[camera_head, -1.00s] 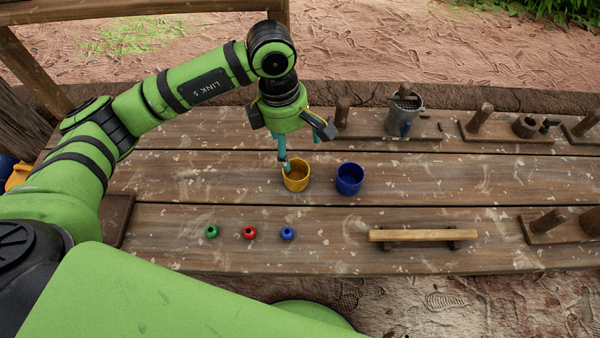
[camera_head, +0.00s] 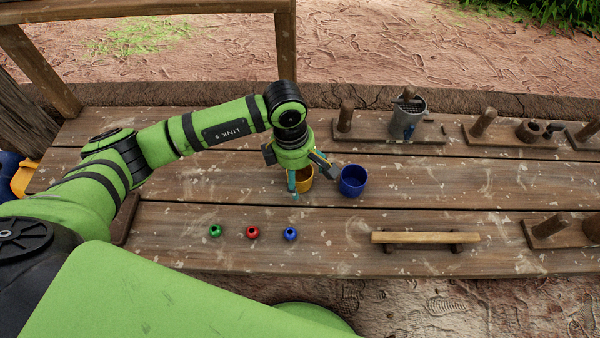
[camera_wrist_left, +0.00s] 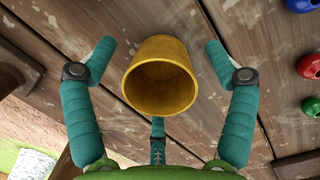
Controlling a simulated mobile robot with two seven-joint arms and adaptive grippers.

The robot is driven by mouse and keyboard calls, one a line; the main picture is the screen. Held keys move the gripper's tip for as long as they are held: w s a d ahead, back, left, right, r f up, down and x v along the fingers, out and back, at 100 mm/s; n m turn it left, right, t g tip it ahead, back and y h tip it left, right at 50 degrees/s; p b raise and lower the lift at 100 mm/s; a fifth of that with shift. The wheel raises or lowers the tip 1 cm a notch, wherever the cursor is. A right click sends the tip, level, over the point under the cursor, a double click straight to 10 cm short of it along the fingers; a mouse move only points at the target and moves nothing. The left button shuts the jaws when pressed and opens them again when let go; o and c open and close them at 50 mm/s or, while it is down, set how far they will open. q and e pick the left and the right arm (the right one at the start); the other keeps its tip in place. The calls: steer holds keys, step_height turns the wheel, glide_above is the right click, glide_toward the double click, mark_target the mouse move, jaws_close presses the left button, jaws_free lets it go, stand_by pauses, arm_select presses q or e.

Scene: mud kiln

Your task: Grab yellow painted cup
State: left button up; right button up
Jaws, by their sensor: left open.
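The yellow cup (camera_head: 304,179) stands upright on the plank table, partly hidden behind my left gripper in the head view. In the left wrist view the yellow cup (camera_wrist_left: 160,78) shows its open mouth between my fingers. My left gripper (camera_head: 307,186) is open and lowered around the cup. In the left wrist view its teal fingers (camera_wrist_left: 160,50) stand on both sides of the cup, with gaps on each side, and a third finger shows below it. My right gripper is not in view.
A blue cup (camera_head: 352,181) stands close to the right of my gripper. Green (camera_head: 215,230), red (camera_head: 253,232) and blue (camera_head: 290,233) beads lie in front. A wooden bar (camera_head: 425,238) lies at front right. A metal can (camera_head: 407,117) stands behind.

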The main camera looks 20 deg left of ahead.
arm_select(q)
steer(key=shift+c, duration=0.4)
steer(key=c, duration=1.1)
steer(key=shift+r, duration=0.1)
steer(key=shift+c, duration=0.2)
